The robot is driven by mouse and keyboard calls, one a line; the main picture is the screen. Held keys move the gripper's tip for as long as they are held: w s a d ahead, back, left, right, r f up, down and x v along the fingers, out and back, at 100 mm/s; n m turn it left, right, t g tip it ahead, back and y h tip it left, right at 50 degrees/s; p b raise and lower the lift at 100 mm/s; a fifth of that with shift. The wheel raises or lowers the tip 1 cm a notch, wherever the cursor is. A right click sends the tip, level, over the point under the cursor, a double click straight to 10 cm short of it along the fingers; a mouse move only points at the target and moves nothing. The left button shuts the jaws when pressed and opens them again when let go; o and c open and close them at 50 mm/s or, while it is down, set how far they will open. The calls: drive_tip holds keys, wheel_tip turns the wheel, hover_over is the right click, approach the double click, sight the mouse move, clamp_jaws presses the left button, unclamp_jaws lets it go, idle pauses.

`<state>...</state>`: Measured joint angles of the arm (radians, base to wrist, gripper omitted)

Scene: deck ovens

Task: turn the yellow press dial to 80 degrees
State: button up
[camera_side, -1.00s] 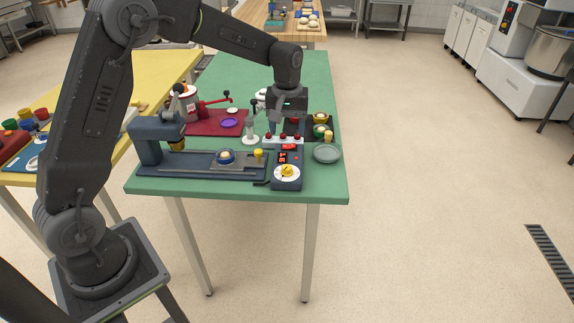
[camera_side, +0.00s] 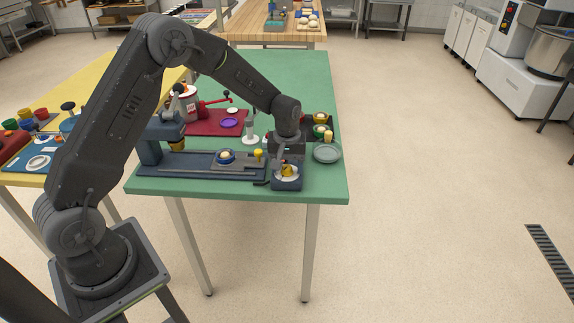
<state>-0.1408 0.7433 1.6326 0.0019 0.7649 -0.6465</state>
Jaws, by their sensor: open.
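The yellow press dial (camera_side: 287,174) sits on a white round face on top of a dark blue control box (camera_side: 287,185) near the front edge of the green table. My gripper (camera_side: 286,166) is open and points down right at the dial. Its fingers reach to about the dial's height and partly cover it. I cannot tell whether they touch it. The dial's angle and the box's red display are hidden behind my gripper. The dark blue press (camera_side: 160,140) stands to the left with its long base plate.
A red mat (camera_side: 205,127) with tools is behind. The table's front right corner is clear.

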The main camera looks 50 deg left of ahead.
drive_tip(key=c, duration=0.9)
drive_tip(key=shift+m, duration=0.3)
drive_tip(key=m, duration=0.3)
drive_tip(key=shift+m, duration=0.3)
drive_tip(key=m, duration=0.3)
drive_tip(key=shift+m, duration=0.3)
drive_tip(key=m, duration=0.4)
drive_tip(key=shift+m, duration=2)
